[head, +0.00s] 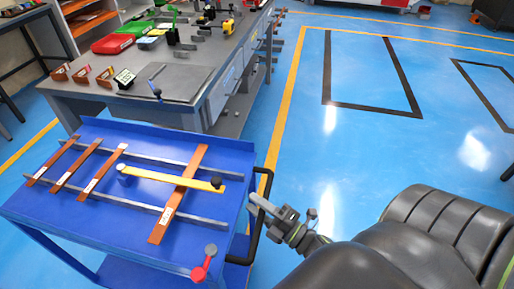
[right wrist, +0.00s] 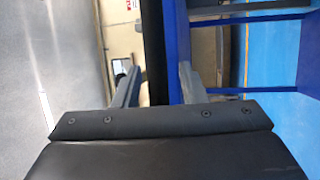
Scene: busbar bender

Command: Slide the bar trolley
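The bar trolley (head: 233,199) is blue and stands at the lower left of the head view. Copper-coloured bars (head: 178,195) lie across two grey rails on its top, with a yellow bar (head: 170,178) over them. Its black handle (head: 265,185) is on the right side. My right gripper (head: 262,203) is at this handle. In the right wrist view its two fingers (right wrist: 156,88) stand apart, with the dark upright handle (right wrist: 154,45) between them and gaps showing on both sides. My left gripper is not in view.
A grey workbench (head: 215,85) with tools, bins and small parts stands just behind the trolley. The blue floor (head: 330,150) to the right is clear, with yellow lines and black outlined rectangles.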

